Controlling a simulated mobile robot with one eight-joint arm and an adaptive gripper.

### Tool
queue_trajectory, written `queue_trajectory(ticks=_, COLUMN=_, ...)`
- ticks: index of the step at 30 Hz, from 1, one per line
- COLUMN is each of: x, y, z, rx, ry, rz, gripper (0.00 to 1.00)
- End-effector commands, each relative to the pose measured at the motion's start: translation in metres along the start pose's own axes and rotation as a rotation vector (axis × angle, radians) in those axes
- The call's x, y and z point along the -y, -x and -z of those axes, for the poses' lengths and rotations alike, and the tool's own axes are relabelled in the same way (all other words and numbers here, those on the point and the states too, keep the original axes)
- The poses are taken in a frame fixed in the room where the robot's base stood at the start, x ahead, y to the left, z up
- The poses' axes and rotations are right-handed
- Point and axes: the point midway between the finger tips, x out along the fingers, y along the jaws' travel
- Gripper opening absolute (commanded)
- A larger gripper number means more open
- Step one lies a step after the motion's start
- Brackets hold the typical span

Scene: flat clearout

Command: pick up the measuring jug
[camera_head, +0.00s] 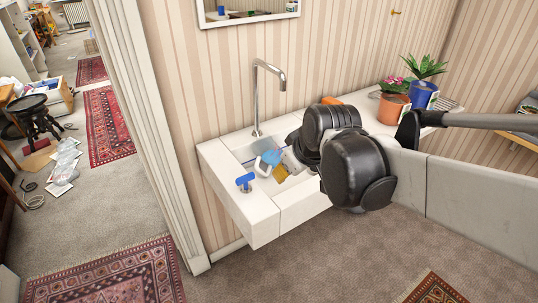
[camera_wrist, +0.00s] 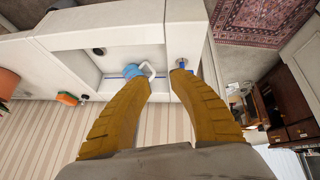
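A small blue and white vessel with a white loop handle, which looks like the measuring jug (camera_head: 263,167), is in the sink basin. It also shows in the wrist view (camera_wrist: 135,71), just beyond the left fingertip, with its handle toward the gap between the fingers. My gripper (camera_wrist: 161,76) has two yellow fingers, apart with nothing between them. In the head view one yellow finger (camera_head: 281,173) shows beside the jug, and my dark wrist hides part of the basin. I cannot tell whether a finger touches the jug.
The white sink (camera_head: 240,207) has a tall metal tap (camera_head: 257,98) behind it. A small blue item (camera_head: 245,181) is on its left rim. Potted plants, in an orange pot (camera_head: 392,108) and a blue pot (camera_head: 421,95), stand on the counter to the right.

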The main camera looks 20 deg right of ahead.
Motion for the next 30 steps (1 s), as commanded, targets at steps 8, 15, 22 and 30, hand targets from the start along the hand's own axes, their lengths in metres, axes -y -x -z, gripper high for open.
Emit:
queue_trajectory(ticks=8, x=-0.039, y=-0.077, z=0.067, rx=-0.004, ry=0.278, rz=0.053, gripper=0.25)
queue_trajectory(ticks=15, x=-0.065, y=-0.179, z=0.090, rx=-0.029, ry=0.556, rz=0.104, gripper=0.25)
queue_trajectory(ticks=22, x=-0.072, y=-0.251, z=0.084, rx=-0.054, ry=0.735, rz=0.134, gripper=0.25)
queue_trajectory(ticks=30, x=-0.068, y=-0.292, z=0.078, rx=-0.062, ry=0.778, rz=0.140, gripper=0.25)
